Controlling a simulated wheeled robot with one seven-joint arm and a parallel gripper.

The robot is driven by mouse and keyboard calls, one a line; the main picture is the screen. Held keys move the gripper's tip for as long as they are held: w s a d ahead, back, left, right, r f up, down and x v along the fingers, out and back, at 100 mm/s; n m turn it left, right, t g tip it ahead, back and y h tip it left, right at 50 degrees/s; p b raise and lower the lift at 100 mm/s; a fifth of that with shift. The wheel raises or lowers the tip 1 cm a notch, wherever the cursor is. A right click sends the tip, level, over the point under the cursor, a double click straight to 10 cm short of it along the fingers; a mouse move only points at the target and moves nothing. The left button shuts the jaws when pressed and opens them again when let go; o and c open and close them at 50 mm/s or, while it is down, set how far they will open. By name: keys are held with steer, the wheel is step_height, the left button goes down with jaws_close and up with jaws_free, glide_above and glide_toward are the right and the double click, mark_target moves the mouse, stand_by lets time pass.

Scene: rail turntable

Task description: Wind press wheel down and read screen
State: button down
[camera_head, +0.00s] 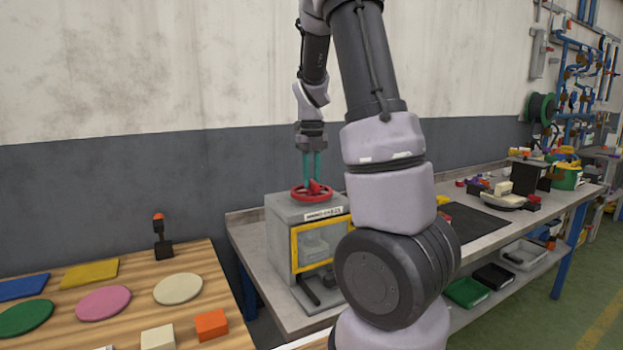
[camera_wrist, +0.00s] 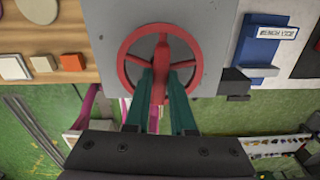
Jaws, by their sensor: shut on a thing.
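The red press wheel (camera_head: 311,192) lies flat on top of a grey press box (camera_head: 280,228) with a yellow-framed window (camera_head: 318,243). In the wrist view the wheel (camera_wrist: 159,42) shows its spokes and a red handle piece (camera_wrist: 158,82) between my fingers. My gripper (camera_head: 313,180) points down onto the wheel from above. Its green fingers (camera_wrist: 158,85) are shut on the wheel at its near side. A labelled strip (camera_head: 322,214) is on the box's front; its text is too small to read. My arm hides the right part of the box. I cannot make out a lit screen.
A wooden table (camera_head: 222,290) at the left holds coloured discs, blocks and a small black stand with an orange top (camera_head: 160,240). Right of my arm, the grey bench (camera_head: 555,197) holds a black mat (camera_head: 475,222) and several items. A wall stands close behind the press.

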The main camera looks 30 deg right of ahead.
mark_target(312, 180)
steer(key=shift+m, duration=0.4)
steer(key=c, duration=0.8)
jaws_free()
steer(key=shift+o, duration=0.2)
step_height(312, 180, up, 11)
steer(key=shift+f, duration=0.1)
